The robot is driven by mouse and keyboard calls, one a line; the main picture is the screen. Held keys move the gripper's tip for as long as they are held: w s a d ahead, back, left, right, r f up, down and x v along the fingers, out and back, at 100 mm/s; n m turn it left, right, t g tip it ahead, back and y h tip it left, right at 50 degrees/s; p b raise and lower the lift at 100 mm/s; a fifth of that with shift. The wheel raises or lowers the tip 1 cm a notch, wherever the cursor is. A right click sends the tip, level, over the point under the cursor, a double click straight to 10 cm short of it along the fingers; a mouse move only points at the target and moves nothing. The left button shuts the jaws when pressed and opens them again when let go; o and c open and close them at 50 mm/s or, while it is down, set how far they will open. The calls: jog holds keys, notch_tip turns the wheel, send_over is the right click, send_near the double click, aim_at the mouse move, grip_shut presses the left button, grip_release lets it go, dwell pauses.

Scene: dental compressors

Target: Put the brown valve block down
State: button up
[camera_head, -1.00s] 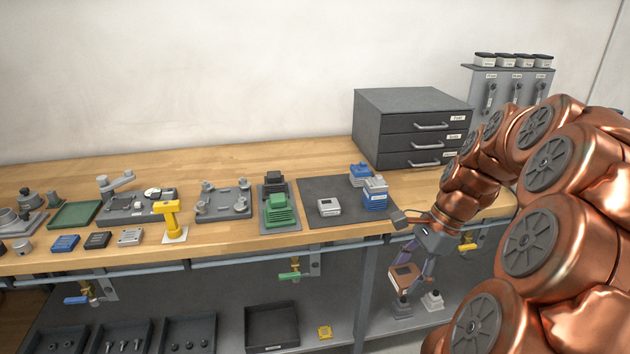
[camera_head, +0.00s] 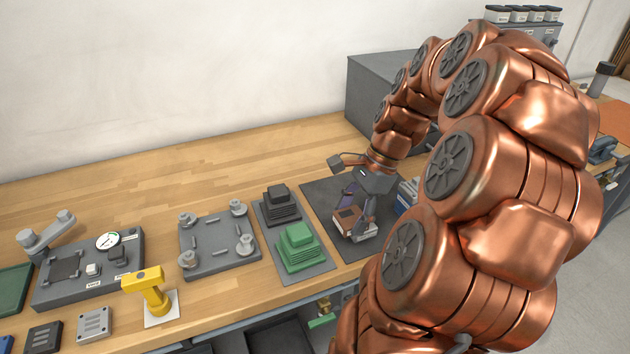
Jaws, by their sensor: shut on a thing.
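The brown valve block (camera_head: 347,215) is between the fingers of my gripper (camera_head: 356,222), which is shut on it. The gripper points down over the dark grey mat (camera_head: 318,194) on the wooden bench. The block is low over the mat, and I cannot tell whether it touches the mat or something under it. The fingers hide part of the block. Blue-and-grey blocks (camera_head: 405,196) show partly just right of the gripper, mostly hidden by my arm. The small light grey block seen earlier on the mat cannot be made out clearly.
Left of the mat is a tray with stacked green (camera_head: 299,246) and black (camera_head: 283,203) blocks. Further left are a grey plate with posts (camera_head: 217,246), a yellow stand (camera_head: 148,290) and a fixture with a gauge (camera_head: 92,266). A grey drawer cabinet (camera_head: 385,88) stands behind.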

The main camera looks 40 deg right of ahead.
jog(key=shift+w+d, duration=0.15)
jog(key=shift+w, duration=0.2)
jog(key=p, duration=0.3)
send_over(330, 195)
jog(key=d, duration=0.1)
jog(key=shift+s+f, duration=0.4)
jog(key=shift+f, duration=0.25)
jog(key=shift+w, duration=0.1)
jog(key=shift+w+d, duration=0.15)
jog(key=shift+f+p, duration=0.55)
jog(key=shift+f, duration=1.3)
jog(key=shift+f, duration=0.15)
jog(key=o, duration=1.3)
